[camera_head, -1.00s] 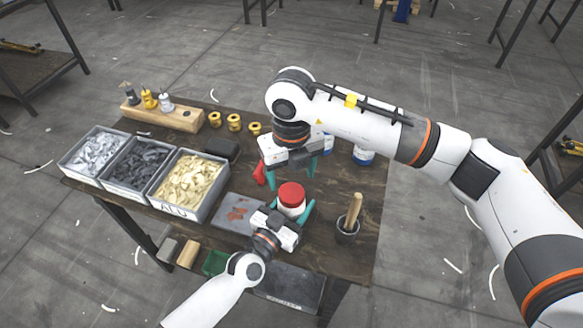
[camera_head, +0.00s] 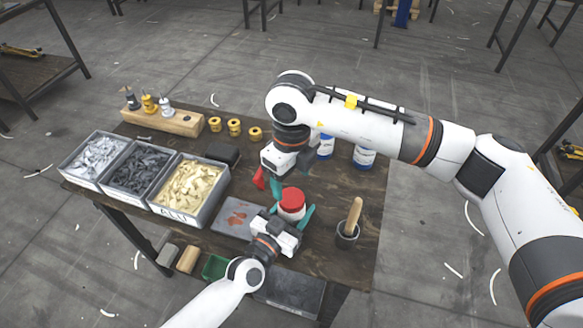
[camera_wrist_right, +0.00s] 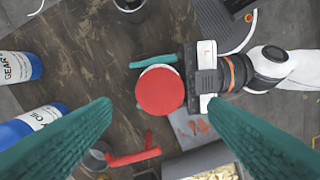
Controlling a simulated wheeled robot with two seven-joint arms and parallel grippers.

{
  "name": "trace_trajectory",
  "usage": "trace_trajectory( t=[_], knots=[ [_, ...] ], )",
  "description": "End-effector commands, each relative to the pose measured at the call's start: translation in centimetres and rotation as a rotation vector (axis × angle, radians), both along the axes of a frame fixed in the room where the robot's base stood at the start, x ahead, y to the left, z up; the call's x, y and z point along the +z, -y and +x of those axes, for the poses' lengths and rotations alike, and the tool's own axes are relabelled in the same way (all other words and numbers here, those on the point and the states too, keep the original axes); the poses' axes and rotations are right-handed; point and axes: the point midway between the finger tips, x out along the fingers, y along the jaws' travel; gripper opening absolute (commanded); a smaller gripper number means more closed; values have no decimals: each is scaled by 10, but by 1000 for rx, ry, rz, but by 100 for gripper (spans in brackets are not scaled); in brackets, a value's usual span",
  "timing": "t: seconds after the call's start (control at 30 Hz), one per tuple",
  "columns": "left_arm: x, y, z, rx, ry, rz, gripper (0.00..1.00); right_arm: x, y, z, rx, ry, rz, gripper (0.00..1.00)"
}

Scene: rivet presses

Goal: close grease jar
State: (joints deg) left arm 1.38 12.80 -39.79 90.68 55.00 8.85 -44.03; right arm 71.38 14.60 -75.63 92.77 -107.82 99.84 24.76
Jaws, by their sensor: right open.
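The grease jar (camera_head: 292,212) is white and stands upright on the table with its red lid (camera_head: 291,196) on top. I cannot tell how tightly the lid sits. My left gripper (camera_head: 292,214) has its teal fingers on both sides of the jar body, apparently shut on it. In the right wrist view the round red lid (camera_wrist_right: 160,90) lies between and beyond the open fingers of my right gripper (camera_wrist_right: 160,103). In the head view my right gripper (camera_head: 278,186) is just behind and above the jar, pointing down, and its far finger is mostly hidden.
A red-handled object (camera_wrist_right: 134,157) lies beside the right gripper. Two blue-and-white bottles (camera_head: 364,157) stand behind. Bins of parts (camera_head: 188,190) and a stained grey plate (camera_head: 237,215) are left.

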Motion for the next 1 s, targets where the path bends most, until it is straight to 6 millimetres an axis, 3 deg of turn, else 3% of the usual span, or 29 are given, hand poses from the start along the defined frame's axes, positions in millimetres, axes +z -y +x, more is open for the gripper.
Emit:
trace_trajectory(
  t=[0.3,0.73,0.77,1.0],
  knots=[
    [0,0,0,-1,0,0,0,-47,0,0,-2,-2,-1,69],
    [0,0,0,0,0,0,0,-57,0,0,-1,0,0,69],
    [0,0,0,0,0,0,0,-57,0,0,-1,0,0,67],
    [0,0,0,0,0,0,0,-57,0,0,-1,0,0,28]
  ],
)
